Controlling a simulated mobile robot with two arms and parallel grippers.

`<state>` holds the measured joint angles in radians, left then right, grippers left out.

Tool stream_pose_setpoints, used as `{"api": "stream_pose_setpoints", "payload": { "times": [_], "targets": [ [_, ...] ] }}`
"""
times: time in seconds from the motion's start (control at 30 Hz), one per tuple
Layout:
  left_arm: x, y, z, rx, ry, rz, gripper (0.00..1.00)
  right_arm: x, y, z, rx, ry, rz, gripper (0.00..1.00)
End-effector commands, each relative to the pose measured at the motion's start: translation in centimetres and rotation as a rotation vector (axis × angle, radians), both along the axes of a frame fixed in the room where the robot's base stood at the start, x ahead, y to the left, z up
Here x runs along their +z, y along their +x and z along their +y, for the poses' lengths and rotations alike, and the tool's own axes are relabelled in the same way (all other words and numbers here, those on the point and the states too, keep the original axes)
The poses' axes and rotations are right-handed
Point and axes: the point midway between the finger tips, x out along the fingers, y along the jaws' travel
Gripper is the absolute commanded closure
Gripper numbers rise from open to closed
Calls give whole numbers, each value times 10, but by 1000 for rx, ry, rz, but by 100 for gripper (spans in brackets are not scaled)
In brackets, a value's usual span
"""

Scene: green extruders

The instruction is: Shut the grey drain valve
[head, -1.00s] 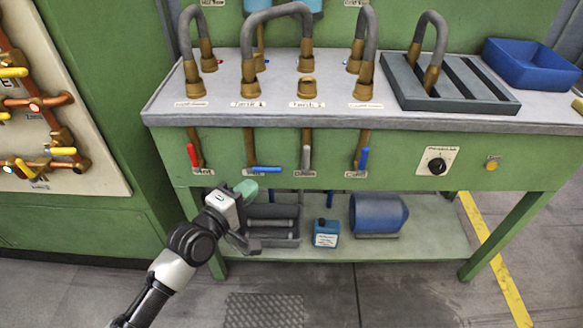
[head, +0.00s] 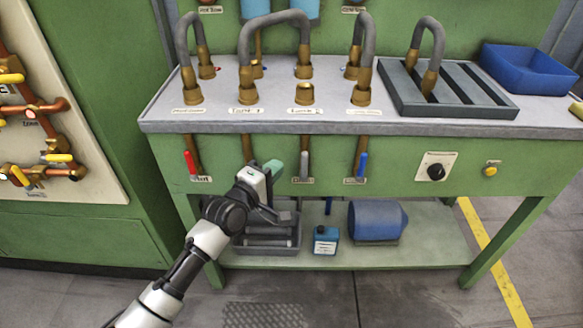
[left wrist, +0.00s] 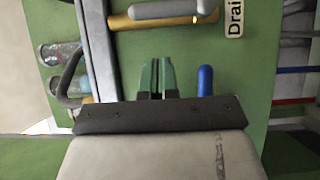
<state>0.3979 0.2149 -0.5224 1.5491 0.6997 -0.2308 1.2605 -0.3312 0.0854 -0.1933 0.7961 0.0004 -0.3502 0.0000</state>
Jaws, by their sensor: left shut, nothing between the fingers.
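The grey drain valve handle (head: 304,165) hangs straight down at the bench front, in line with its brass pipe (head: 305,142). In the left wrist view the grey handle (left wrist: 172,9) shows at the top, alongside the brass pipe (left wrist: 165,22) and beside a partly cut-off Drain label (left wrist: 234,17). My left gripper (head: 273,169) is just left of the grey handle, apart from it. Its green fingers are together and empty in the left wrist view (left wrist: 157,77). My right gripper is not in view.
A red-handled valve (head: 190,163) is at the left, and a blue-handled one (head: 362,165) right of the drain valve. Another blue handle (left wrist: 205,80) is close beside my fingers in the left wrist view. The bench top (head: 225,118) overhangs the valves.

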Motion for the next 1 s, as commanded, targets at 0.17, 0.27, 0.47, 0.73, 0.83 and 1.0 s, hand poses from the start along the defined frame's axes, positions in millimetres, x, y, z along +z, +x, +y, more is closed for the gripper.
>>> {"api": "stream_pose_setpoints", "payload": {
  "times": [0.17,0.27,0.47,0.73,0.83,1.0],
  "targets": [
    [1,7,-27,-1,-4,1,100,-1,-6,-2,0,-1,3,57],
    [0,9,-36,0,-2,1,100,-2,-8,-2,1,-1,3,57],
    [0,10,-41,0,1,1,100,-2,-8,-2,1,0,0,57],
    [0,10,-41,0,1,1,100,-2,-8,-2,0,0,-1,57],
    [0,10,-41,0,4,1,100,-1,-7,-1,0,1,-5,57],
    [3,10,-42,0,24,1,100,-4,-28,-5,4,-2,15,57]
  ]
}}
